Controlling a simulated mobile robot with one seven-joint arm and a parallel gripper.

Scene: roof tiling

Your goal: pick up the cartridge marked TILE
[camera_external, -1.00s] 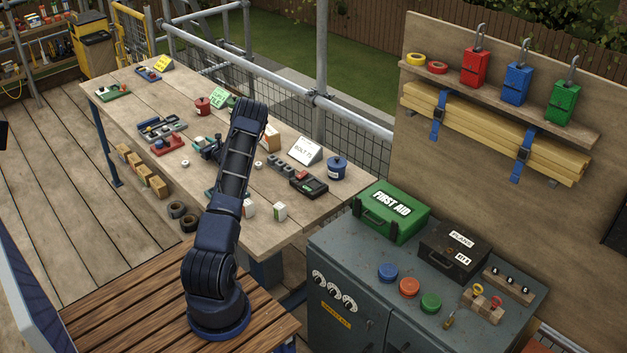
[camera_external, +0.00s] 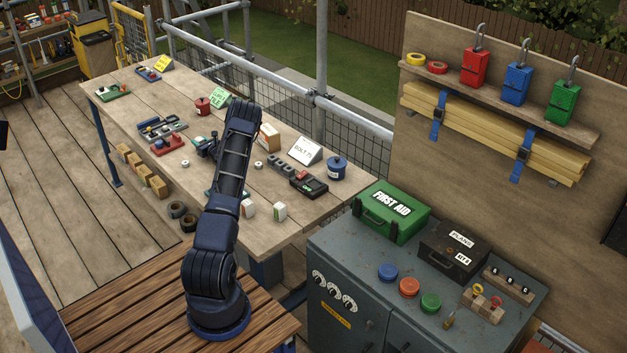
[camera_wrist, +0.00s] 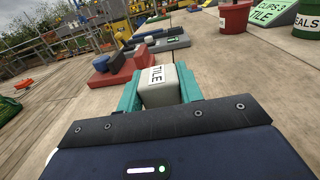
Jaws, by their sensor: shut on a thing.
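The cartridge marked TILE (camera_wrist: 160,88) is a pale block with a white label, seen in the wrist view between the teal fingers of my gripper (camera_wrist: 158,92). The fingers are shut on its two sides. The table top shows well ahead of and below it; I cannot tell how far it is above the wood. In the external view my gripper (camera_external: 207,147) is over the middle of the workbench (camera_external: 150,105), small and dark, and the cartridge cannot be made out there.
A red block (camera_wrist: 125,67) and a grey tray (camera_wrist: 160,48) with coloured parts lie just beyond the cartridge. Bare wood shows at right. Small white boxes (camera_external: 280,211) stand near the bench's front.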

